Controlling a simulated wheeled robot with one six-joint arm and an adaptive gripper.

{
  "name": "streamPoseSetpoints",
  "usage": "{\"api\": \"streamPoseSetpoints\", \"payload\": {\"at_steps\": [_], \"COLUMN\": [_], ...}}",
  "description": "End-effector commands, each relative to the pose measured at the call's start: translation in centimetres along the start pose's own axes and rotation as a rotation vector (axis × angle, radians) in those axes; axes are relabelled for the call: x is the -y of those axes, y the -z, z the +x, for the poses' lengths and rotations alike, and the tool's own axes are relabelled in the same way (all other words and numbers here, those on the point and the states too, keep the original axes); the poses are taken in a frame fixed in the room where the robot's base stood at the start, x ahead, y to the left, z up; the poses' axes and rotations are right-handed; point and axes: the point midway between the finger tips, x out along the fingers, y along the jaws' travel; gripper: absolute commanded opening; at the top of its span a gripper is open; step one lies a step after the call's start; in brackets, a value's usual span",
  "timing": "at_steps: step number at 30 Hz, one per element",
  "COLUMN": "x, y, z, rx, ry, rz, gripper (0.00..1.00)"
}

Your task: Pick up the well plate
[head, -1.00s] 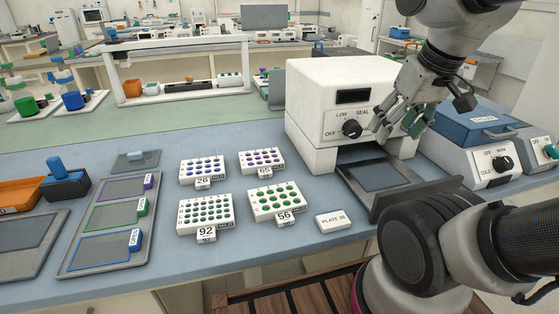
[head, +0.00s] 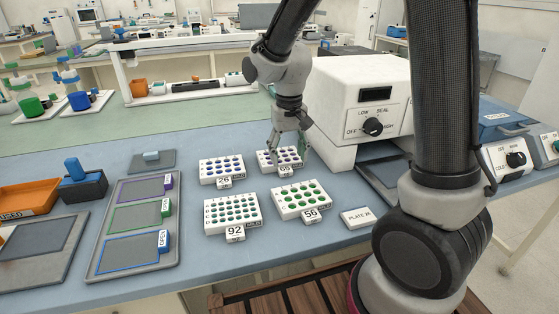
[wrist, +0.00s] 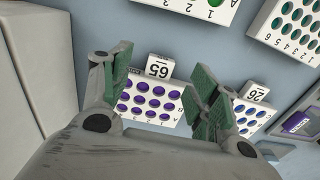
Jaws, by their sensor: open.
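Four white well plates stand on the blue bench. Plate 65 (head: 267,160), with purple wells, is at the back right of the group; plate 26 (head: 222,172), with blue wells, is to its left. Plate 92 (head: 231,214) and plate 56 (head: 300,199), with green wells, are in front. My gripper (head: 290,150) points down above plate 65 and partly covers it. In the wrist view my gripper (wrist: 162,62) is open and empty. Plate 65 (wrist: 150,104) shows between and beyond its fingers, and plate 26 (wrist: 252,116) lies right of the right finger.
A card reading PLATE 26 (head: 358,217) lies right of plate 56. A white sealer (head: 345,85) with a knob stands close on the right of my gripper. A grey tray with coloured slots (head: 128,259) lies to the left. A white rack frame (head: 185,99) stands behind.

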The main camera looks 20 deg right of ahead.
Motion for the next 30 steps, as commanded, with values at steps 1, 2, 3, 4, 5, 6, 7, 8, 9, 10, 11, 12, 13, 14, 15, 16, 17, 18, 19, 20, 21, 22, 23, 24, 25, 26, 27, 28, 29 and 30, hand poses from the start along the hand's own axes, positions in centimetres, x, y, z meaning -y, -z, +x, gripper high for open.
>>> {"api": "streamPoseSetpoints", "payload": {"at_steps": [1, 2, 3, 4, 5, 6, 7, 8, 9, 10, 11, 12, 13, 14, 15, 16, 17, 18, 19, 20, 21, 22, 23, 24, 25, 26, 27, 28, 29, 30], "x": [0.0, 0.1, 0.2, 0.3, 0.3, 0.4, 0.4, 0.4, 0.4, 0.4, 0.4, 0.4, 0.4, 0.4, 0.4, 0.4, 0.4, 0.4, 0.4, 0.4, 0.4, 0.4, 0.4, 0.4, 0.4, 0.4, 0.4, 0.4, 0.4, 0.4], "y": [-0.1, -0.1, -0.1, -0.1, -0.1, -0.2, -0.2, -0.2, -0.1, -0.1, -0.1, -0.1, -0.1, -0.1, -0.1, -0.1, -0.1, -0.1, -0.1, -0.1, -0.1, -0.1, -0.1, -0.1, -0.1, -0.1, -0.1, -0.1, -0.1, -0.1], "z": [0.7, 1.1, 1.7, 2.2, 2.8, 3.4, 3.8, 4.2, 4.6, 4.9, 5.0, 5.2, 5.2, 5.3, 5.2, 5.2, 5.2, 5.2, 5.2, 5.2, 5.2, 5.2, 5.2, 5.2, 5.2, 5.2, 5.2, 5.2, 5.2, 5.2], "rx": [0.003, 0.003, 0.003, 0.004, 0.004, 0.004, 0.003, 0.004, 0.002, 0.001, 0.001, 0.000, 0.000, -0.001, -0.001, -0.001, -0.001, -0.001, -0.001, -0.001, -0.001, -0.001, -0.001, -0.001, -0.001, -0.001, -0.001, -0.001, -0.001, -0.001], "ry": [-0.001, -0.001, -0.001, -0.001, -0.002, -0.002, -0.001, -0.002, -0.001, -0.001, 0.000, 0.000, 0.000, 0.000, 0.000, 0.000, 0.000, 0.000, 0.000, 0.000, 0.000, 0.000, 0.000, 0.000, 0.000, 0.000, 0.000, 0.000, 0.000, 0.000], "rz": [0.000, -0.001, -0.001, -0.001, -0.001, -0.001, 0.000, 0.000, 0.000, 0.000, 0.000, 0.000, 0.000, 0.000, 0.000, 0.000, 0.000, 0.000, 0.000, 0.000, 0.000, 0.000, 0.000, 0.000, 0.000, 0.000, 0.000, 0.000, 0.000, 0.000], "gripper": [0.61, 0.61, 0.61, 0.61, 0.61, 0.61, 0.61, 0.61, 0.61, 0.61, 0.61, 0.61, 0.61, 0.61, 0.61, 0.61, 0.61, 0.61, 0.57, 0.52, 0.44, 0.39, 0.33, 0.26, 0.21, 0.15, 0.08, 0.02, 0.00, 0.00]}}
